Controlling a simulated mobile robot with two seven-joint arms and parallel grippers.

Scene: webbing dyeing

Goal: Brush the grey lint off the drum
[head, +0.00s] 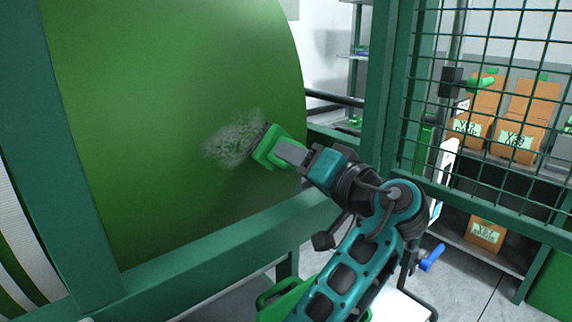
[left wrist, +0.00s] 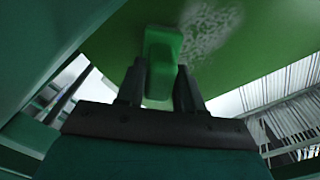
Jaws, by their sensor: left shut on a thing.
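The big green drum (head: 160,90) fills the left of the head view inside a dark green frame. A patch of grey lint (head: 230,142) lies on its face; the lint also shows in the left wrist view (left wrist: 212,28). My left gripper (head: 283,152) is shut on a green brush (head: 268,147), which also shows between the fingers in the left wrist view (left wrist: 162,55). The brush head is at the right edge of the lint, at or very near the drum face; I cannot tell if it touches. My right gripper is not in view.
The green frame bar (head: 215,240) runs below the drum. A green mesh gate (head: 500,110) stands at the right, with cardboard boxes (head: 484,236) on shelves behind it. A blue-handled thing (head: 432,258) is low near my arm.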

